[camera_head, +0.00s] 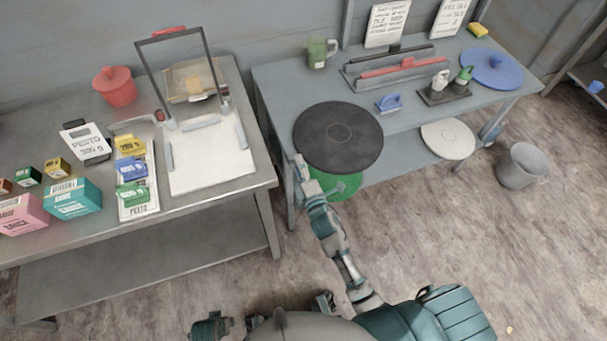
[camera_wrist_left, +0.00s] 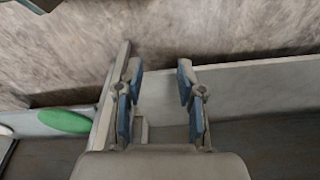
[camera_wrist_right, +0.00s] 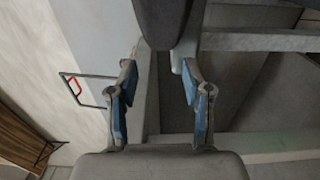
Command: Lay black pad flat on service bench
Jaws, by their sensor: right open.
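The black pad (camera_head: 345,120) is a large dark disc at the near left end of the grey service bench (camera_head: 283,88). In the head view it reaches past the bench's front edge; I cannot tell whether it lies fully flat or is slightly tilted. My right gripper (camera_head: 301,163) is at the pad's near left rim. In the right wrist view the dark pad (camera_wrist_right: 165,18) shows between and beyond the open fingertips (camera_wrist_right: 159,78), with no clear grip. My left gripper (camera_wrist_left: 159,82) is open and empty in its wrist view.
The bench also bears a blue pad (camera_head: 505,76), a rack with a red bar (camera_head: 400,67), a blue-handled tool (camera_head: 389,103) and a green mug (camera_head: 318,54). Green (camera_head: 345,187) and white (camera_head: 448,140) pads are lower down. A bucket (camera_head: 522,165) stands on the floor.

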